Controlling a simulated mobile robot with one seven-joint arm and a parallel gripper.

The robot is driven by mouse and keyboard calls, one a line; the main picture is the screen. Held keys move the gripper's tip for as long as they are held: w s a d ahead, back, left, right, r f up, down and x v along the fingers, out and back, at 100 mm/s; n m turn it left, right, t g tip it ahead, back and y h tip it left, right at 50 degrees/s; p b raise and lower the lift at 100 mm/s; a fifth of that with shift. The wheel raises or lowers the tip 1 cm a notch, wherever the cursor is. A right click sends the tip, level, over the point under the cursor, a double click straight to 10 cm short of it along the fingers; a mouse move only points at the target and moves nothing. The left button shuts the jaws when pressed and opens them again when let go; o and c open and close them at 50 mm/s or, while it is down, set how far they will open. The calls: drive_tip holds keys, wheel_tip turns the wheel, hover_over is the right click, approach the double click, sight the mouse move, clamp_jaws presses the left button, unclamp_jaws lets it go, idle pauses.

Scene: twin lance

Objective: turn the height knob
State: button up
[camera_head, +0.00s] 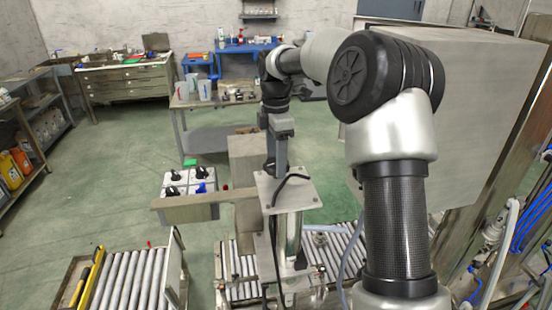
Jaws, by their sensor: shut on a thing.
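My gripper (275,168) points down at the top of a metal post in the middle of the head camera view. Its grey fingers are shut on a small dark part there, which I take to be the height knob; the fingers hide most of it. A pale metal plate (302,196) caps the post right below the fingertips. A curved black cable or handle (291,178) rises from this plate, beside the fingers. How far the knob is turned cannot be seen.
Left of the post is a panel of white squares (174,190) with black knobs and a blue knob (201,187). A beige bar (180,202) runs in front of it. Roller conveyors (122,278) lie below. A large grey cabinet (470,110) stands right, behind my arm.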

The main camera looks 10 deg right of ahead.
drive_tip(key=n, duration=0.5)
drive_tip(key=shift+n, duration=2.6)
drive_tip(key=o, duration=1.1)
drive_tip(key=shift+s, duration=0.1)
drive_tip(key=shift+r, duration=0.1)
drive_tip(key=shift+r, duration=8.65)
